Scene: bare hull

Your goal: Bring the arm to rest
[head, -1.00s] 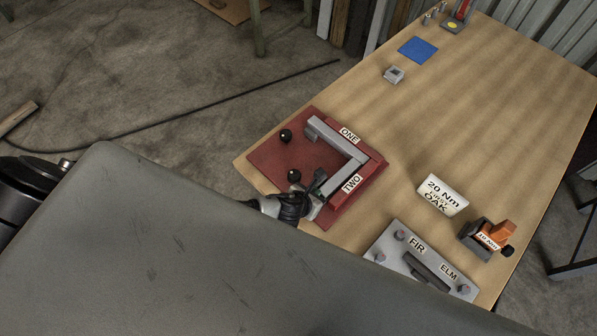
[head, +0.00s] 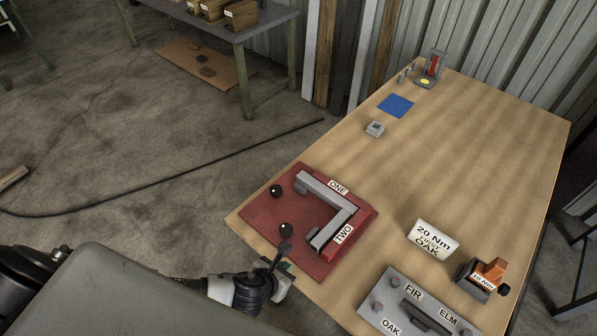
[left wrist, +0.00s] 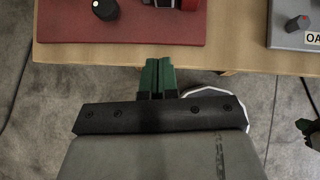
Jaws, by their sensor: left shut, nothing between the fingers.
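My left gripper (head: 284,268) is at the near left edge of the wooden table, beside the red board's near corner in the head view. In the left wrist view its green fingers (left wrist: 158,78) are together with nothing between them, short of the table edge. The red board (head: 262,215) carries a grey L-shaped bar, black knobs and the labels ONE and TWO; it also shows in the left wrist view (left wrist: 120,30).
A grey plate (head: 377,291) labelled FIR, ELM and OAK lies at the near end of the table (head: 430,150). A 20 Nm sign (head: 432,240) and an orange-handled 10 Nm tool (head: 490,272) stand near it. A blue square (head: 396,106) lies farther back. The middle is clear.

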